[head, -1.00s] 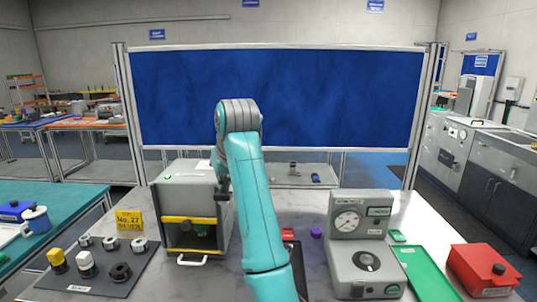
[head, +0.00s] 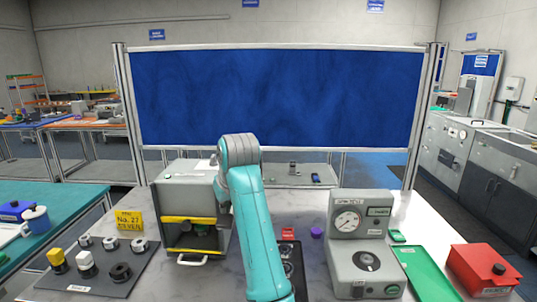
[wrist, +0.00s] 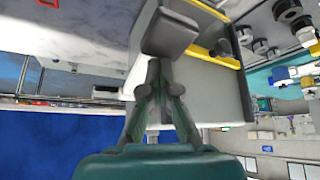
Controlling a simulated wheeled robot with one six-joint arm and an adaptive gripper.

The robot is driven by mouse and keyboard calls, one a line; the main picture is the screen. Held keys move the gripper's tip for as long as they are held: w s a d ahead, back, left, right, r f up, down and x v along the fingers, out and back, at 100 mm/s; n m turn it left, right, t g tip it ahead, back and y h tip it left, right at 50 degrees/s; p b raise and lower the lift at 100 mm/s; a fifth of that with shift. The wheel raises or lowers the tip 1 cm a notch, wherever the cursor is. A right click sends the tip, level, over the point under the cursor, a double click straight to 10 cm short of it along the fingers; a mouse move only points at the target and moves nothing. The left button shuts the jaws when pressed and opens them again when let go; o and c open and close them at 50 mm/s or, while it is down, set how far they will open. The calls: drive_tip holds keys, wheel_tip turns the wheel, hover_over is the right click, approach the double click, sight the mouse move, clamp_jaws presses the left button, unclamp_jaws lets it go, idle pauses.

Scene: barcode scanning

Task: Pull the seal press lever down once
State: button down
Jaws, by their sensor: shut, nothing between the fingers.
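The seal press (head: 185,187) is a grey box with a yellow bar across its open front, at the left of the bench in the head view. In the wrist view its side (wrist: 215,90) shows close up at a turned angle. A dark grey block, apparently the lever's handle (wrist: 168,35), is just beyond my fingertips. My gripper (wrist: 155,72) is shut and empty, close to this block; I cannot tell whether they touch. In the head view my arm hides the gripper and the lever.
A dark mat (head: 75,275) with several small fittings lies left of the press, by a yellow No. 27 sign (head: 130,221). A gauge unit (head: 360,225), green tray (head: 425,272) and red box (head: 484,268) stand at the right. A blue screen (head: 280,95) is behind.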

drive_tip(key=shift+f, duration=0.45)
wheel_tip(320, 180, up, 11)
idle(0.7)
idle(0.4)
drive_tip(key=shift+r, duration=1.95)
